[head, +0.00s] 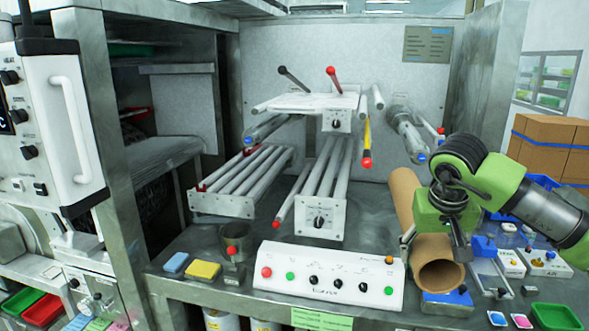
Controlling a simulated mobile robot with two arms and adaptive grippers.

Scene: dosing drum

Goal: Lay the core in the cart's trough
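The core, a brown cardboard tube (439,274), lies lengthwise on the right part of the metal bench, its open round end facing me. Its far end runs back toward the rear panel. My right gripper (458,246), green and dark grey, comes in from the right and points down at the tube's right side near the front end. It overlaps the tube in the picture; I cannot tell whether it touches it, or how far its fingers are apart. My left gripper is not in view. I cannot make out the cart or its trough.
Roller racks (243,185) stand at the bench's middle and left. A white control panel (328,279) is at the front edge, left of the tube. A blue block (447,299) sits under or before the tube's near end. Small fixtures crowd the right; cardboard boxes (548,145) stand behind.

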